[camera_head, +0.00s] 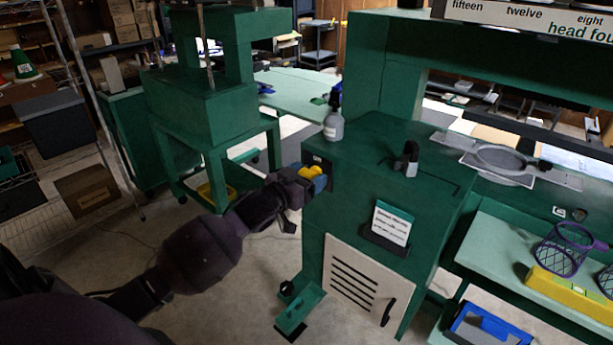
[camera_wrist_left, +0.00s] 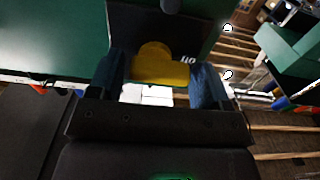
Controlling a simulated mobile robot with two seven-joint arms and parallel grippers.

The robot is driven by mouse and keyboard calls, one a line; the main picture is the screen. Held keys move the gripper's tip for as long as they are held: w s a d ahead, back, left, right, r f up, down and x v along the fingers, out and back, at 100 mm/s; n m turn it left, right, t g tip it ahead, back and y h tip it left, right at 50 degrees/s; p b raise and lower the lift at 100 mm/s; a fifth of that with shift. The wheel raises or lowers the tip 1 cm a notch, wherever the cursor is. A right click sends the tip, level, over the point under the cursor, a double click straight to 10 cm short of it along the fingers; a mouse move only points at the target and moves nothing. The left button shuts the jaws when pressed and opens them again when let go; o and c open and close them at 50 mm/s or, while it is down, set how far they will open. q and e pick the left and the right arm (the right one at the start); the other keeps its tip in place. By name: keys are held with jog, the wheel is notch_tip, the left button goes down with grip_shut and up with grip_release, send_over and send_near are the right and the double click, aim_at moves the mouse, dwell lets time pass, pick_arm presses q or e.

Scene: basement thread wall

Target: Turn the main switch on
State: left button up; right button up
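The main switch (camera_head: 311,171) has a yellow knob on a dark plate at the left side of the green machine. In the left wrist view the yellow knob (camera_wrist_left: 160,70) shows a rounded top and a wide bar, with small white lettering beside it that I cannot read clearly. My left gripper (camera_head: 312,178) is at the switch. The fingers hide part of the plate. My right gripper is not in view.
On the green machine (camera_head: 375,135) stand a grey bottle (camera_head: 334,126) and a dark lever (camera_head: 410,158). A framed card (camera_head: 390,226) is on its front. A green pedal (camera_head: 300,309) lies on the floor below. A second green machine (camera_head: 200,105) stands left. Floor between them is open.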

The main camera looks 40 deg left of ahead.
pick_arm(q)
jog(key=c, duration=0.6)
jog(key=shift+r+m+p, duration=0.15)
jog(key=shift+m+p, duration=0.2)
jog(key=shift+m, duration=0.05)
jog(key=shift+r+m+p, duration=0.15)
jog(key=shift+m+p, duration=0.6)
jog(key=shift+m, duration=0.25)
jog(key=m+p, duration=0.2)
jog(key=m, duration=0.2)
jog(key=shift+d+m, duration=0.1)
jog(key=shift+m, duration=0.2)
jog(key=m+p, duration=0.1)
jog(key=m, duration=0.1)
jog(key=shift+m, duration=0.3)
jog(key=m+p, duration=0.1)
jog(key=m, duration=0.2)
jog(key=shift+d+m, duration=0.15)
jog(key=shift+m, duration=0.15)
jog(key=shift+m+p, duration=0.3)
jog(key=shift+m, duration=0.5)
jog(key=shift+d+m, duration=0.1)
jog(key=shift+m, duration=1.4)
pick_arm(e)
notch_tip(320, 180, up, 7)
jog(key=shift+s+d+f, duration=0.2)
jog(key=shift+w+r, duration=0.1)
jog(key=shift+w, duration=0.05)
